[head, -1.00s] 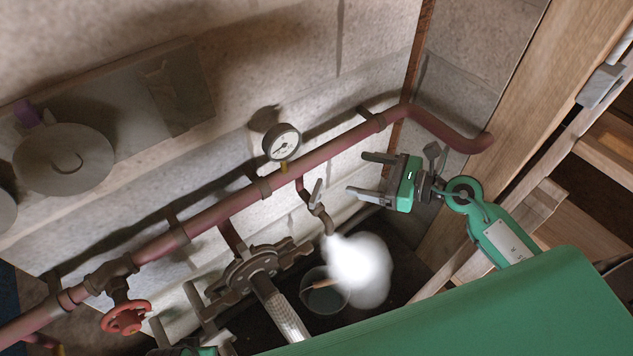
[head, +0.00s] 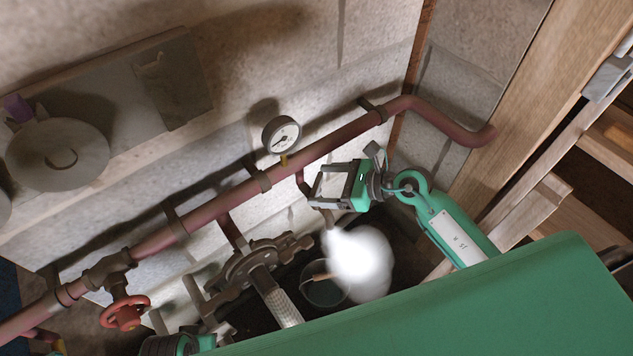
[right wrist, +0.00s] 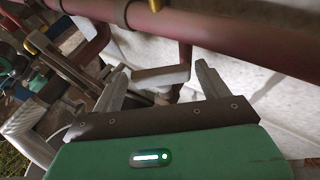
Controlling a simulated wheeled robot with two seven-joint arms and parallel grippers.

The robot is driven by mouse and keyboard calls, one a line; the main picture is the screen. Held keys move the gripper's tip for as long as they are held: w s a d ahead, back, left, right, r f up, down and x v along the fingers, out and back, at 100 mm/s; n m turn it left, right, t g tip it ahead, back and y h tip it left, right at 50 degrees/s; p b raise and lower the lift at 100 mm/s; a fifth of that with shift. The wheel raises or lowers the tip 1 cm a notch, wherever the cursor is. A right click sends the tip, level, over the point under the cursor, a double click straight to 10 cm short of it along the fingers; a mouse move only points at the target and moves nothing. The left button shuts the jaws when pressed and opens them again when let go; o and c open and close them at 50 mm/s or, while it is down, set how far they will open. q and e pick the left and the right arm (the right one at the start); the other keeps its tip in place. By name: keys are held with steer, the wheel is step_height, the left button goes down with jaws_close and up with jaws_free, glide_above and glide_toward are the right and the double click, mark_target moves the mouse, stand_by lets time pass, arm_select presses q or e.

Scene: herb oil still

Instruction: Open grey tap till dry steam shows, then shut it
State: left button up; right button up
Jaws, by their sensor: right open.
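The grey tap hangs on a thin drop pipe under the red pipe; its lever (right wrist: 160,77) shows in the right wrist view between my finger tips, with no clear contact. In the head view my right gripper (head: 316,188) is open around the tap and hides most of it. The tap's outlet (head: 327,218) shows below the fingers. A thick white steam cloud (head: 362,262) comes from it. My left gripper (head: 174,304) shows partly at the bottom left; its fingers look apart and empty.
A round gauge (head: 281,134) stands on the red pipe (head: 215,204). A bucket (head: 324,291) with a wooden grip sits below the steam. A red handwheel (head: 125,312) and a flanged fitting (head: 255,266) are at left. Timber posts (head: 530,100) stand at right.

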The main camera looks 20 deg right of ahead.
steer(key=shift+x, duration=1.35)
steer(key=shift+c, duration=0.2)
steer(key=c, duration=0.7)
steer(key=shift+o, duration=0.2)
